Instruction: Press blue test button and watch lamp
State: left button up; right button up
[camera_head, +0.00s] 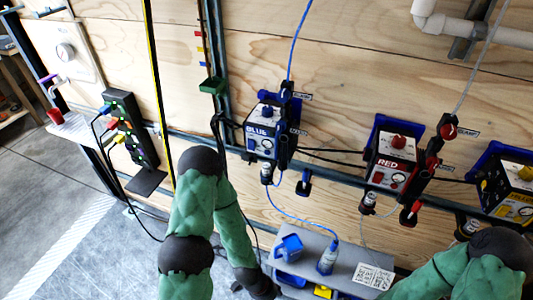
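The blue unit (262,135), a box with a white face marked BLUE, is mounted on the wooden wall at upper middle. A blue knob or button (267,111) sits on its top face; I cannot tell for sure if it is the test button. No lit lamp can be made out on it. My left arm, green with black joints, rises at lower left and bends down to a dark end by the grey shelf, below the blue unit and apart from it. Its fingers do not show. My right arm is at the lower right corner, its gripper out of frame.
A red unit (393,160) and a yellow unit (512,190) hang to the right. A black socket strip (131,130) with cables stands left. Hoses hang between.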

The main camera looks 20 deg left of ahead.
pick_arm(q)
grip_shut()
dwell(1.1)
